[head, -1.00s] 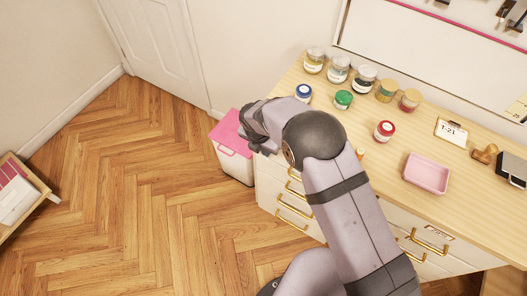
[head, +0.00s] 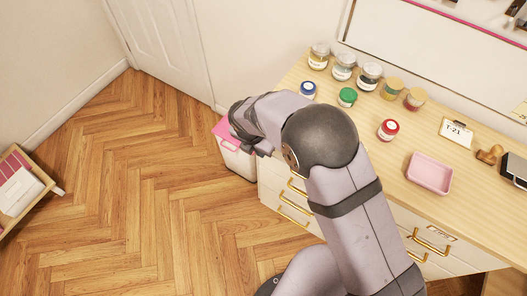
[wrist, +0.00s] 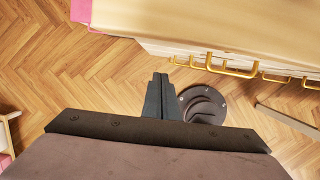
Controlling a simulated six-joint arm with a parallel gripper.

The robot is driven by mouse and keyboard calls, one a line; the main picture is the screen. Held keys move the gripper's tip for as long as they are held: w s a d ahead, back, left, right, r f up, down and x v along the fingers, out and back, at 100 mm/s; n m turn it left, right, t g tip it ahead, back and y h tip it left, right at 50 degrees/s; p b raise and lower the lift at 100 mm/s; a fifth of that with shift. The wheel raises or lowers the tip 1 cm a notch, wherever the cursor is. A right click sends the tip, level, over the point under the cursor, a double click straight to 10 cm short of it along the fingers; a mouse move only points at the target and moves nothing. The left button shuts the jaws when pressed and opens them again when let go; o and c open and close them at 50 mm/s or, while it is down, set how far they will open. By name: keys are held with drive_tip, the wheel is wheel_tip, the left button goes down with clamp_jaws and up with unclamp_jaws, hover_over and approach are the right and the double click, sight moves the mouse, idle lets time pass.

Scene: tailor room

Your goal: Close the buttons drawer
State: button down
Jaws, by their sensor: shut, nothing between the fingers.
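The white drawer cabinet (head: 275,190) stands under the wooden table top, with several brass handles (head: 294,214) on its left bank. My arm hides much of this bank's upper part. In the wrist view a brass handle (wrist: 232,70) is on the front just beyond my gripper, with other handles beside it. No label for the buttons drawer is readable, and I cannot tell how far any drawer stands out. My gripper (wrist: 160,78) is shut and empty, apart from the handles, over the floor in front of the cabinet. In the head view my wrist covers part of the bin.
A white bin (head: 235,160) with a pink lid stands left of the cabinet. Jars, a pink tray (head: 430,173) and a T-21 card (head: 457,132) are on the table top (head: 400,160).

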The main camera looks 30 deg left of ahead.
drive_tip(key=shift+b+v, duration=0.45)
drive_tip(key=shift+v, duration=2.3)
drive_tip(key=shift+s, duration=0.1)
drive_tip(key=s+d+f+m+g+h, duration=0.1)
drive_tip(key=s+d+f+m+g, duration=0.1)
drive_tip(key=s+d+m, duration=0.55)
drive_tip(key=s+d+f+m+g+h, duration=0.1)
drive_tip(key=s+d+f+m+h, duration=0.1)
drive_tip(key=d+m, duration=1)
drive_tip(key=w+d+r+m+y, duration=0.1)
drive_tip(key=w+d+r+m, duration=0.1)
drive_tip(key=d+r+m, duration=0.3)
drive_tip(key=w+d+r+m+y, duration=0.2)
drive_tip(key=d+r+m, duration=0.3)
drive_tip(key=d+m, duration=0.6)
drive_tip(key=d, duration=0.6)
drive_tip(key=shift+w+d, duration=0.25)
drive_tip(key=shift+w, duration=0.1)
